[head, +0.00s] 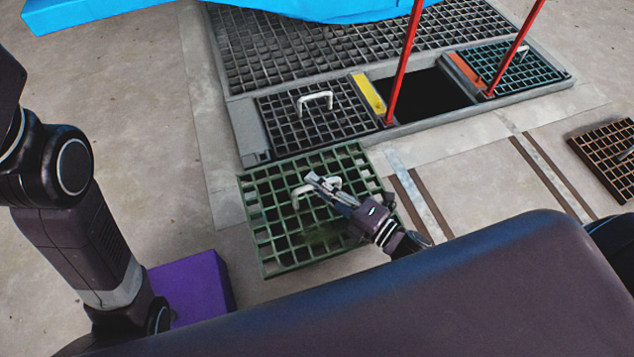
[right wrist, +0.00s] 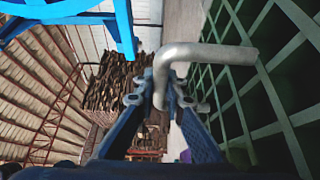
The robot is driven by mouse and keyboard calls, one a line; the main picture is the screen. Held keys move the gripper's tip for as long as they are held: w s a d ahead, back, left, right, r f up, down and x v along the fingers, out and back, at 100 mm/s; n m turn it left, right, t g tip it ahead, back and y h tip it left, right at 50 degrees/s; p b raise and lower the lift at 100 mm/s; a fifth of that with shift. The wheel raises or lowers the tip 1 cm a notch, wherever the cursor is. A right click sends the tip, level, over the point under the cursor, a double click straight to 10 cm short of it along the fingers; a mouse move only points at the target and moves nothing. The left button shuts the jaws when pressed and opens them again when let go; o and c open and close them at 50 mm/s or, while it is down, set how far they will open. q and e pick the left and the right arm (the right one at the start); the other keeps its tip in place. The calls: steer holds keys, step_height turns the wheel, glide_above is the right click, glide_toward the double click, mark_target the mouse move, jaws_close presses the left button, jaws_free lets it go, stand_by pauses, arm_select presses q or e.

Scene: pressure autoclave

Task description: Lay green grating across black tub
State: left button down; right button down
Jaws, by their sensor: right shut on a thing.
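The green grating (head: 285,262) is a square lattice with a pale bent handle on top. It is in the lower middle of the head view, in front of the framed floor pit. My right gripper (head: 318,183) is shut on its handle, which also shows in the right wrist view (right wrist: 210,53) between the fingers (right wrist: 162,95). I cannot tell whether the grating touches the floor. No separate black tub can be made out; a black square opening (head: 425,95) shows in the pit frame. My left arm is at the left, its gripper out of view.
Two red posts (head: 405,60) stand beside the black opening, next to a yellow strip (head: 369,93). A dark grating (head: 318,125) and a teal grating (head: 510,68) flank it. A brown grating (head: 610,155) lies at right. A purple block (head: 190,285) is near my left arm.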

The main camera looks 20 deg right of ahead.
steer(key=shift+r, duration=0.15)
steer(key=c, duration=2)
jaws_free()
steer(key=shift+o, duration=0.3)
steer(key=shift+f, duration=0.4)
steer(key=v, duration=1.2)
steer(key=shift+r, duration=0.25)
